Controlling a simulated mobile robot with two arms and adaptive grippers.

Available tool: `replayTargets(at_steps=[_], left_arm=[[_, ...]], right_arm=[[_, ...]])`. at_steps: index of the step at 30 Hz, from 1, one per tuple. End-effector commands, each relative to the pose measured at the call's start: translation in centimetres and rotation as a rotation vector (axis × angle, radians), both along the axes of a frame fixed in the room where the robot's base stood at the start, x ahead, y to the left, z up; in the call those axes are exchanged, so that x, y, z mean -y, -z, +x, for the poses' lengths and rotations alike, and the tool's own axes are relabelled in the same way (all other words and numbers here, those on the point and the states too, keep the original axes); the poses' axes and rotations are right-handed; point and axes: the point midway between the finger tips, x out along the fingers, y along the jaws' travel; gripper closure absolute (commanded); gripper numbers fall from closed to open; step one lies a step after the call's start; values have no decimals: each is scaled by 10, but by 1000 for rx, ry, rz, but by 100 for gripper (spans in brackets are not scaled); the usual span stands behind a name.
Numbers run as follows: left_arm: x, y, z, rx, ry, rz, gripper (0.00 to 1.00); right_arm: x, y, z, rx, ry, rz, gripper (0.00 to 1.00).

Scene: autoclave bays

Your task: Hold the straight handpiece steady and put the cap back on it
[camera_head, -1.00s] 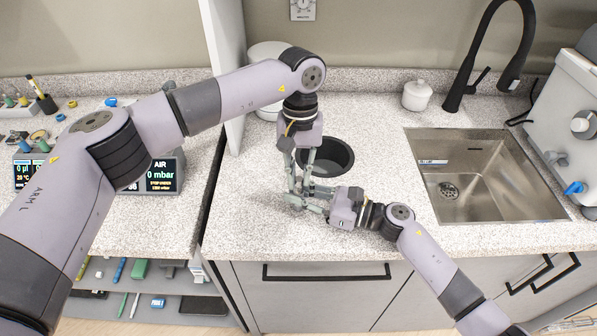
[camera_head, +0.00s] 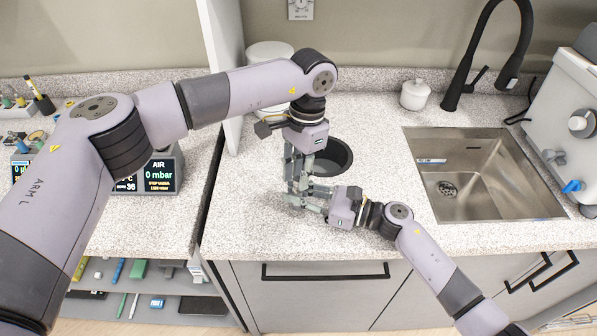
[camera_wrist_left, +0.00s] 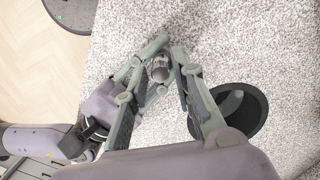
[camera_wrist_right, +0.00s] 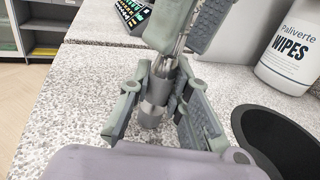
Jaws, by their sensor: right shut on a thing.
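The straight handpiece (camera_wrist_right: 154,103) is a grey metal cylinder, upright between the fingers of my right gripper (camera_wrist_right: 155,95) in the right wrist view. My right gripper (camera_head: 305,202) is shut on it, low over the counter. My left gripper (camera_head: 299,186) points down from above, with its fingertips close to the handpiece's top. In the right wrist view, slim bright metal shows between the left fingers. I cannot tell whether they grip it. A round metal end (camera_wrist_left: 158,71) shows in the left wrist view. I cannot tell the cap apart from the handpiece.
A dark round bin opening (camera_head: 328,158) lies right behind the grippers. A sink (camera_head: 500,205) is to the right, and a wipes tub (camera_wrist_right: 291,52) stands behind. A white divider (camera_head: 224,60) and a display unit (camera_head: 163,174) are to the left. The counter's front is clear.

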Motion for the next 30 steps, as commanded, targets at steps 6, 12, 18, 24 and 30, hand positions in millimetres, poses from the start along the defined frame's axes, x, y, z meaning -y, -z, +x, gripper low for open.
replayTargets(at_steps=[6,12,18,24,30], left_arm=[[0,0,0,0,-1,0,66],[0,-1,0,0,-1,0,66],[0,-18,1,3,-2,0,66],[0,-43,2,2,-2,0,66],[0,-45,1,0,-1,0,66]], right_arm=[[0,2,-1,-3,0,-3,100],[0,2,-1,-3,0,-2,100],[0,2,-1,-3,0,-2,100],[0,2,-1,-3,0,-3,100],[0,2,-1,-3,-1,-2,100]])
